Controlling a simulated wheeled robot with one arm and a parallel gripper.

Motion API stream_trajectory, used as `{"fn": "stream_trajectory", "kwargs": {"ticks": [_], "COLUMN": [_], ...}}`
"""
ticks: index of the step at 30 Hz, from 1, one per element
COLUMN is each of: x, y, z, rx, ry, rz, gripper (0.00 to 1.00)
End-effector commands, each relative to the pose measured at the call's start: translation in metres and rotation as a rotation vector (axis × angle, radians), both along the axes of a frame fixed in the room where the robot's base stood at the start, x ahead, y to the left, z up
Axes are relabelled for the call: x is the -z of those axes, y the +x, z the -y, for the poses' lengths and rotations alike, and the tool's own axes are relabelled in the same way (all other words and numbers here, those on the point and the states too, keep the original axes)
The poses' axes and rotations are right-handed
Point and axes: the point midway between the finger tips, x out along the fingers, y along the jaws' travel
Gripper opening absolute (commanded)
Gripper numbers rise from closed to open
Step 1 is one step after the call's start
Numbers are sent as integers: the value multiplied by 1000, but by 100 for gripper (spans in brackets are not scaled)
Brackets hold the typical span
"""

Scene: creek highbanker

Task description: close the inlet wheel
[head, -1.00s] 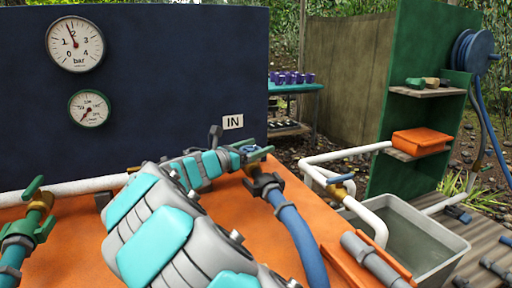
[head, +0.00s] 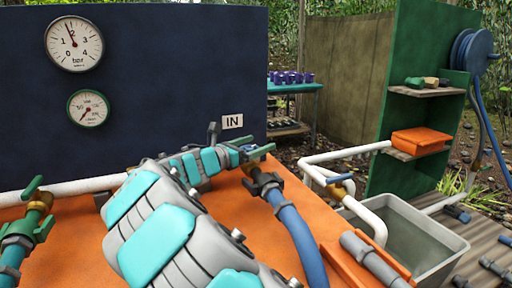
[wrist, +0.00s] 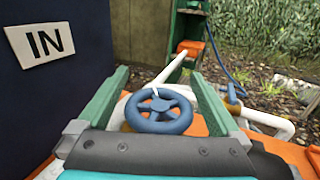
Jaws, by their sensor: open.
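The inlet wheel (wrist: 158,112) is a blue spoked handwheel, seen in the wrist view below and to the right of the "IN" sign (wrist: 39,41). My gripper (wrist: 158,75) is open, with one green finger on each side of the wheel and visible gaps between them. I cannot tell from this view whether the fingers reach past the rim in depth. In the head view, my gripper (head: 250,151) is at the valve above the blue hose, and only a little of the blue wheel (head: 248,148) shows behind the fingers.
The dark blue panel (head: 160,120) stands behind and carries two gauges (head: 74,44). An orange deck (head: 225,212) lies below my arm. A green-handled valve (head: 30,215) is at left. A blue-handled valve (head: 340,181) on white pipe and a grey water tub (head: 440,245) are at right.

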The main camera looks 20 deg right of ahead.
Motion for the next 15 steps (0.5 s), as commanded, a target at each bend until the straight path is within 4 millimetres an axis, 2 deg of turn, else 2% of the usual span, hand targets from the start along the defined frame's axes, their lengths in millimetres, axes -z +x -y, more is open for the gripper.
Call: {"fn": "stream_trajectory", "kwargs": {"ticks": [7, 15], "x": [-30, -31], "y": [-1, -32], "z": [0, -7], "rx": [1, 1], "ry": [0, -2], "rz": [1, -1], "gripper": [100, 100]}}
